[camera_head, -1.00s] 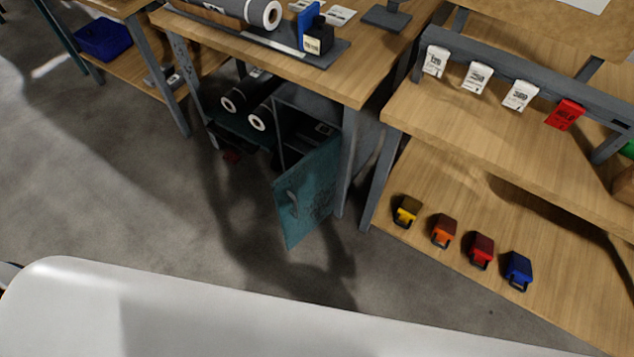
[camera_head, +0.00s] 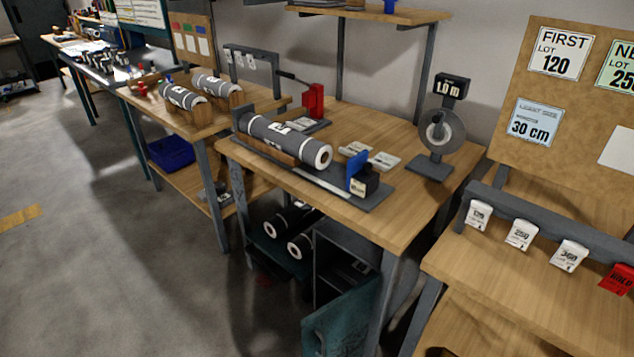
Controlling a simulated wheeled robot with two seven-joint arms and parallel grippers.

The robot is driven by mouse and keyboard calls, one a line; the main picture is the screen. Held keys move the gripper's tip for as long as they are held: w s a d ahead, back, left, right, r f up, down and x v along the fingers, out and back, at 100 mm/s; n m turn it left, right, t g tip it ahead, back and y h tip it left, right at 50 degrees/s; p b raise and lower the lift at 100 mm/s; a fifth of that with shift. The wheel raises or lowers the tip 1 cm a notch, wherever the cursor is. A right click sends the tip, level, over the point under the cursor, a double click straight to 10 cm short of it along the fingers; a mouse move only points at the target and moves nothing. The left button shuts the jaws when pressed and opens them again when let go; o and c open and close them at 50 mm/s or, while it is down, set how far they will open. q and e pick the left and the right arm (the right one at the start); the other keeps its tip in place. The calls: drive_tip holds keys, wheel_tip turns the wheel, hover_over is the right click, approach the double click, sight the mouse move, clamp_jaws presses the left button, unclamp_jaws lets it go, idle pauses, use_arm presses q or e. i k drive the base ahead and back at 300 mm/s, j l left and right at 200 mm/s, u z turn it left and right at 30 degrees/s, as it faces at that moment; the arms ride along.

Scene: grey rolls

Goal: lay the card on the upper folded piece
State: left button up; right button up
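Neither gripper is in view. Two small pale flat pieces with dark print lie on the middle wooden table, an upper one (camera_head: 355,149) and a lower one (camera_head: 384,161). They are right of a grey roll (camera_head: 280,138) on a cradle. I cannot tell whether they are cards or folded pieces. White tags marked with numbers, such as the leftmost one (camera_head: 478,216), hang on a grey rail at the right, with a red tag (camera_head: 618,279) at its end.
A blue-and-black block (camera_head: 362,178) sits by the roll's end. A stand with a round dial (camera_head: 436,134) and a red device (camera_head: 313,101) stand behind. A teal door (camera_head: 342,322) hangs open below the table. Grey floor (camera_head: 110,270) at left is clear.

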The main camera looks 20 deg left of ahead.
sight(363, 275)
drive_tip(key=z, duration=0.3)
drive_tip(key=i+j+z, duration=0.1)
drive_tip(key=j+z, duration=0.3)
drive_tip(key=j, duration=0.2)
drive_tip(key=j+z, duration=0.4)
drive_tip(key=j, duration=0.2)
